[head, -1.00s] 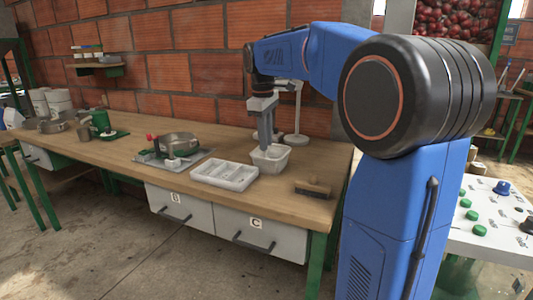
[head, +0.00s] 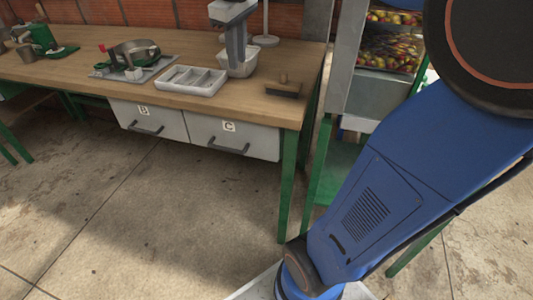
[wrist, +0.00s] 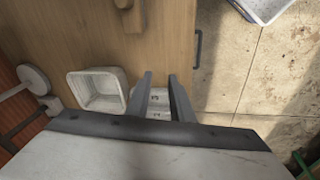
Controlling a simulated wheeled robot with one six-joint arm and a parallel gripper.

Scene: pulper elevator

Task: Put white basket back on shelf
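The white basket (head: 240,68) stands upright on the wooden workbench. In the wrist view the basket (wrist: 98,90) looks empty and lies left of my fingers. My gripper (head: 236,52) points down over the basket area in the head view, partly covering it. In the wrist view my gripper (wrist: 160,96) has its two fingers apart. The gap between them shows part of the white divided tray (wrist: 158,103). The near finger is close to the basket's rim; I cannot tell whether they touch. A rack shelf (head: 385,83) with bags of fruit stands at the right.
The divided tray (head: 190,81) sits left of the basket. A wooden-handled brush (head: 283,89) lies to its right. A metal pan (head: 134,54) is further left. A pole stand (head: 265,40) is behind the basket. Drawers B and C (head: 232,136) are shut. The floor in front is clear.

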